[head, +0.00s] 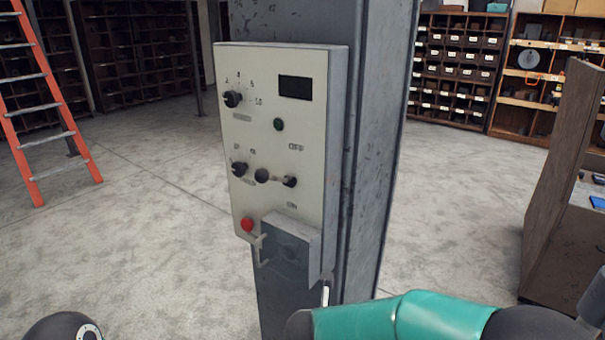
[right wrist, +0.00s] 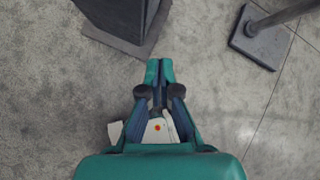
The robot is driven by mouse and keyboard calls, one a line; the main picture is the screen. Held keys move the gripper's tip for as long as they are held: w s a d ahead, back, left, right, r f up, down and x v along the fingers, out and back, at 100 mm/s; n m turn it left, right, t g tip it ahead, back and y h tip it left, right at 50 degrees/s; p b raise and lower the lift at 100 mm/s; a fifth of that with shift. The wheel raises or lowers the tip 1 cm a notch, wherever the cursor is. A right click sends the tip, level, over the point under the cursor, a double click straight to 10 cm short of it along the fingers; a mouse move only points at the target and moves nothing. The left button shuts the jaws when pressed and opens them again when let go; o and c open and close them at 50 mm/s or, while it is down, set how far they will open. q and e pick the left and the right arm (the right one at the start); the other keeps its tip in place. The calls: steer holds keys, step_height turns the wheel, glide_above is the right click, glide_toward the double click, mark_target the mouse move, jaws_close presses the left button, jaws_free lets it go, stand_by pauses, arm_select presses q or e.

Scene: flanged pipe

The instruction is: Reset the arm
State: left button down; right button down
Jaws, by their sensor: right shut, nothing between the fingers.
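My right arm (head: 415,318) shows as a teal link at the bottom right of the head view; its gripper is outside that view. In the right wrist view my right gripper (right wrist: 160,72) is shut and empty, its fingertips together above the concrete floor. A dark part at the bottom left of the head view seems to be mine; my left gripper does not show. A grey control box (head: 275,150) with knobs, a lever, a green button and a red button is mounted on a steel column (head: 378,120). A grey cover (head: 290,250) sits at its lower right.
An orange ladder (head: 50,110) stands at the left. Shelves with bins (head: 455,65) line the back. A brown cabinet (head: 555,200) stands at the right. In the right wrist view a column base (right wrist: 120,40) and a dark foot plate (right wrist: 255,45) are on the floor.

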steer(key=d+f+n+g+h, duration=0.1)
steer(key=d+f+n, duration=0.2)
steer(key=d+f, duration=0.7)
steer(key=s+d+f+n+g+y, duration=0.2)
steer(key=s+d+f+n, duration=0.4)
steer(key=s+f+n, duration=0.5)
steer(key=s+a+f+n+g+y, duration=0.1)
steer(key=s+a+n, duration=0.4)
steer(key=n, duration=0.5)
steer(key=s+a+f+n+g+y, duration=0.2)
steer(key=s+a+n+y, duration=0.3)
steer(key=n, duration=0.6)
steer(key=shift+s+a+f, duration=0.15)
steer(key=shift+s+f, duration=0.3)
steer(key=shift+s, duration=0.7)
